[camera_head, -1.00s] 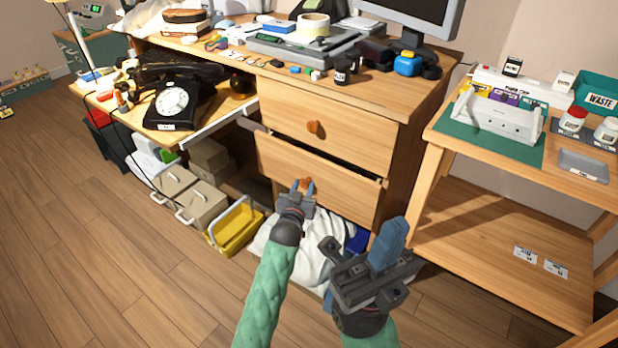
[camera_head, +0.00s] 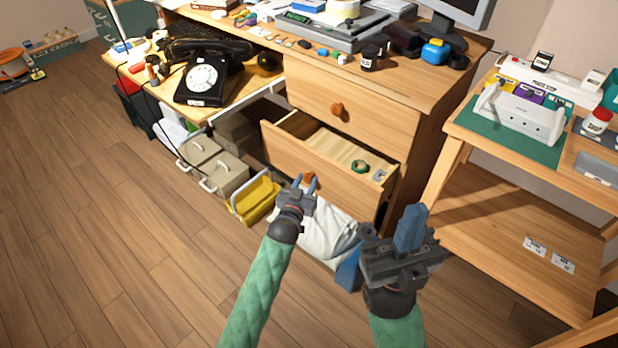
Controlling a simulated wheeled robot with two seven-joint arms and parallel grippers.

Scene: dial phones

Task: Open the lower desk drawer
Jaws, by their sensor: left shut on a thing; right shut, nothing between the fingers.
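The lower desk drawer (camera_head: 300,165) is pulled out from the wooden desk, and its pale inside shows. A small green ring-shaped thing (camera_head: 360,167) and a small light item lie in it. My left gripper (camera_head: 305,183) is shut on the round orange-brown knob (camera_head: 309,178) of this drawer, partly hidden by the fingers. The upper drawer (camera_head: 350,108) is closed, with its own knob (camera_head: 337,109). My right gripper (camera_head: 411,228) is shut and empty, in front of the desk's right side, apart from the drawer.
Below the drawer are a white bag (camera_head: 325,236) and a yellow bin (camera_head: 253,198). A black dial phone (camera_head: 203,79) sits on the left shelf. A wooden side table (camera_head: 455,132) stands at the right.

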